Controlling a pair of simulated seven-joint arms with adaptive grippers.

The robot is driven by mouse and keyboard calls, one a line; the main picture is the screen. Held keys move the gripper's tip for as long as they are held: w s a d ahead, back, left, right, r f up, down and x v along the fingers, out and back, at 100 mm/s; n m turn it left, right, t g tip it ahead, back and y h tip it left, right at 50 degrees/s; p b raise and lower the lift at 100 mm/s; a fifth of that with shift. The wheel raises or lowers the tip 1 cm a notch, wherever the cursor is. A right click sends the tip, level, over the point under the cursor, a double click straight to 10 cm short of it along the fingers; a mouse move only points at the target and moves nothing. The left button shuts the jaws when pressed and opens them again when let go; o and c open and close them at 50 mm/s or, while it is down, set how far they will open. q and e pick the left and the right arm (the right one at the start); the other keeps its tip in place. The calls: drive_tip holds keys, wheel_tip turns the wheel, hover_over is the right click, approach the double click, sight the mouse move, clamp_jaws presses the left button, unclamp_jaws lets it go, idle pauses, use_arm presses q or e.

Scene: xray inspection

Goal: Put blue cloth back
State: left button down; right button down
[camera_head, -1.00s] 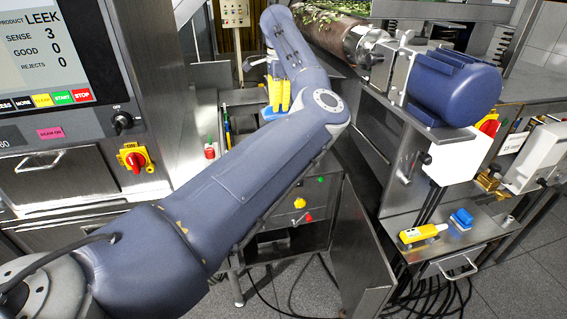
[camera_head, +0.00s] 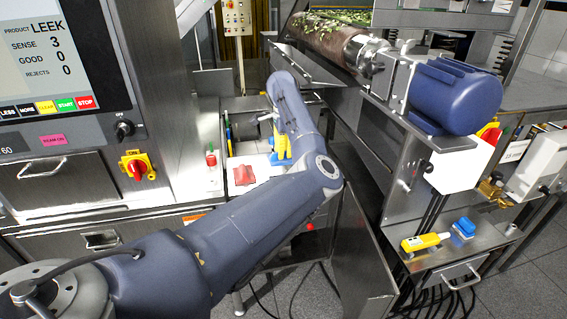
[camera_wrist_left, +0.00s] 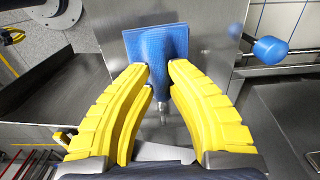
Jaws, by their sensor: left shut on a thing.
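My right gripper is not in view.
A red cloth-like piece (camera_head: 244,175) lies on the white surface left of my gripper. A steel cabinet with a screen (camera_head: 60,50) stands at the left. A conveyor with a blue motor (camera_head: 455,92) stands at the right. A blue knob (camera_wrist_left: 270,50) is close by in the wrist view.

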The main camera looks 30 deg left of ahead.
sight(283, 161)
use_arm(q)
drive_tip(key=shift+f, duration=2.35)
drive_tip(key=c, duration=1.4)
unclamp_jaws()
drive_tip(key=shift+r, duration=0.1)
wheel_tip(283, 161, up, 12)
drive_tip(key=shift+f, duration=0.1)
